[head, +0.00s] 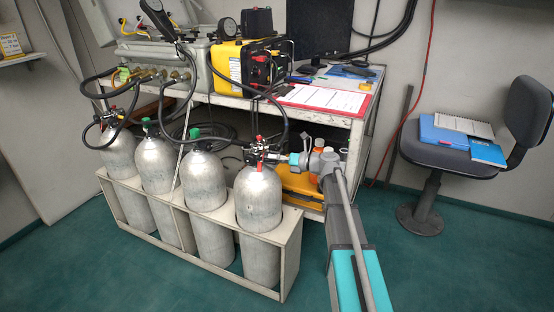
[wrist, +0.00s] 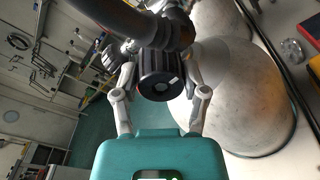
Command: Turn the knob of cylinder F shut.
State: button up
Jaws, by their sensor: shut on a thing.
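Several silver cylinders stand upright in a white rack (head: 240,230). The rightmost cylinder (head: 258,197) has a valve on top with a red tag (head: 259,167) and a hose attached. I can read no letter on it. My gripper (head: 293,159) reaches this valve from the right. In the wrist view, a ribbed black knob (wrist: 160,87) lies between the two grey fingers of my gripper (wrist: 160,80), which are shut on it from both sides. A cylinder's pale body (wrist: 240,95) shows just right of the knob. The knob is too small to make out in the head view.
Behind is a bench with a yellow panel box (head: 228,62) and a red clipboard (head: 322,98). A chair (head: 440,150) stands right; green floor is clear in front.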

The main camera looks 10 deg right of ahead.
jog(key=shift+s+a, duration=0.1)
jog(key=shift+s, duration=0.05)
dwell(0.3)
jog(key=o, duration=1.2)
jog(key=shift+c, duration=0.2)
jog(key=shift+r, duration=0.1)
